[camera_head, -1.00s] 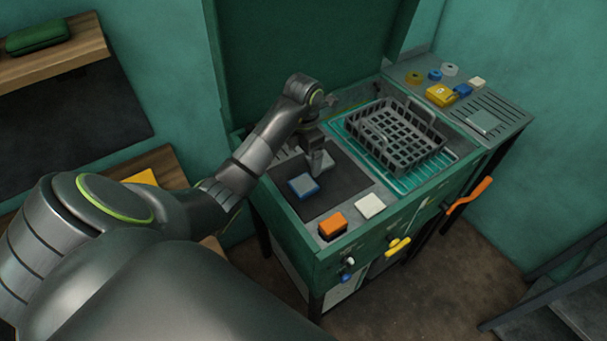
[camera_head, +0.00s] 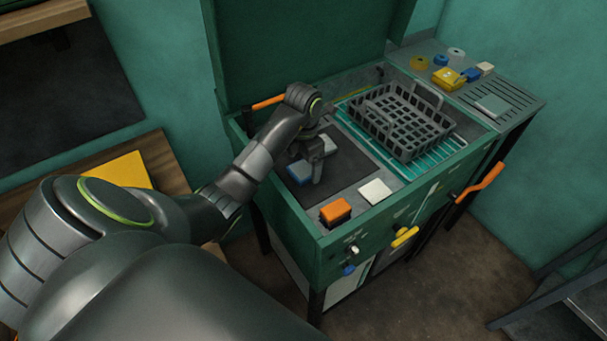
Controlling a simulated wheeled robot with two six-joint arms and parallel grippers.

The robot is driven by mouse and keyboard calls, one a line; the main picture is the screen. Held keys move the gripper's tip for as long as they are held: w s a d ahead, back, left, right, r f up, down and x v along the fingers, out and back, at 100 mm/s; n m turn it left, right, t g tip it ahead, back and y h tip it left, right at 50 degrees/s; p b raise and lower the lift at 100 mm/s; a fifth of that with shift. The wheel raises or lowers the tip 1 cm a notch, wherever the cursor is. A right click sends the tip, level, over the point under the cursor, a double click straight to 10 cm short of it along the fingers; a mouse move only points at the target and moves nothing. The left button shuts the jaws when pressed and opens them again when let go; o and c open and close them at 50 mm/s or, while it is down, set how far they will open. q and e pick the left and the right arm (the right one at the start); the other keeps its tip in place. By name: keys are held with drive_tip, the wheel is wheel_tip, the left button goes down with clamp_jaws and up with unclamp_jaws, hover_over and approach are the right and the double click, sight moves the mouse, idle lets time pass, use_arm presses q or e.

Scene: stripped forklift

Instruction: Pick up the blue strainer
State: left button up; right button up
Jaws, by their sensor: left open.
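A small squarish blue piece with a greyish top (camera_head: 299,173) lies on the dark recessed surface (camera_head: 352,176) of the green unit. It is the blue thing closest to my gripper, but I cannot tell its form well enough to be sure it is a strainer. My left gripper (camera_head: 317,174) is open and points down just right of the blue piece, its finger partly in front of it. I cannot tell whether they touch. My right gripper is not in view.
A grey basket (camera_head: 402,122) stands on a teal rack to the right. An orange block (camera_head: 335,212) and a white block (camera_head: 375,192) lie on the front rim. Small yellow (camera_head: 449,79) and blue (camera_head: 471,75) pieces lie on the side shelf. The raised green lid stands behind.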

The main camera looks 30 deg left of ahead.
use_arm(q)
drive_tip(key=shift+f, duration=0.85)
drive_tip(key=c, duration=1.2)
drive_tip(key=shift+c, duration=0.2)
drive_tip(key=shift+r, duration=0.15)
